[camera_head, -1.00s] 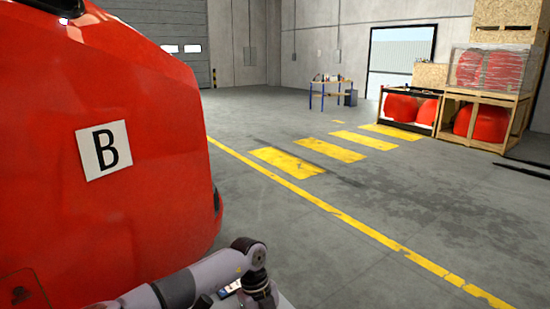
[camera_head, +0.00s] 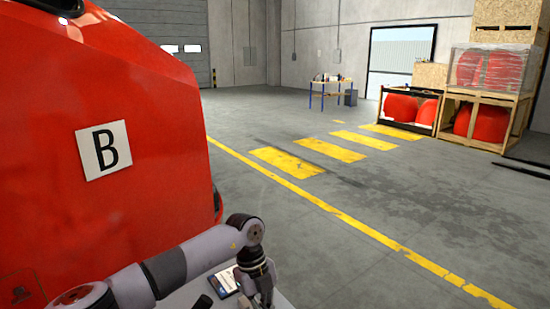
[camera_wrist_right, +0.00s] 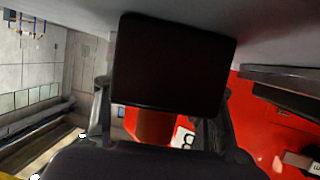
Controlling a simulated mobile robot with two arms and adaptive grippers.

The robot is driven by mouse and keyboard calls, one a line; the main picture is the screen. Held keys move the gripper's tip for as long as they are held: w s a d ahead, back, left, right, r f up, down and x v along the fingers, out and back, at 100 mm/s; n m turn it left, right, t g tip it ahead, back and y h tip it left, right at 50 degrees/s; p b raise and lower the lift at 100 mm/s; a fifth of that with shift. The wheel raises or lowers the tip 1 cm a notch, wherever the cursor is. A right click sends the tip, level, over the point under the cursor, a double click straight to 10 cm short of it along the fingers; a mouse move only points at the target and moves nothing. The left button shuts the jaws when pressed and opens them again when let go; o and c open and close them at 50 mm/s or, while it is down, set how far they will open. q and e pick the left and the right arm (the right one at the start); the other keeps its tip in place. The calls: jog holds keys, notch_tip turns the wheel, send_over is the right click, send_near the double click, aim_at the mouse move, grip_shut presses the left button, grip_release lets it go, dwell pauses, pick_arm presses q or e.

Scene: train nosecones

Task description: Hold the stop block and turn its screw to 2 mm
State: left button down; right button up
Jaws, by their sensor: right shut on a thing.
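In the right wrist view a dark rectangular block (camera_wrist_right: 172,65), seemingly the stop block, sits across the fingers. My right gripper (camera_wrist_right: 158,110) is shut on it, with one finger on either side. A red-brown part shows below the block. I cannot make out the screw or any scale. In the head view an arm of mine comes in from the left, and my left gripper (camera_head: 260,290) points down at the bottom edge. It is cropped there, so its jaws cannot be read. A small device with a light screen (camera_head: 225,283) lies beside it.
A large red nosecone (camera_head: 110,120) with a white B label (camera_head: 104,150) fills the left of the head view. Crates with red parts (camera_head: 480,115) and a small table (camera_head: 330,92) stand far back. The floor with yellow markings is clear.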

jog(key=o, duration=1.5)
jog(key=shift+o, duration=0.2)
jog(key=shift+s, duration=0.1)
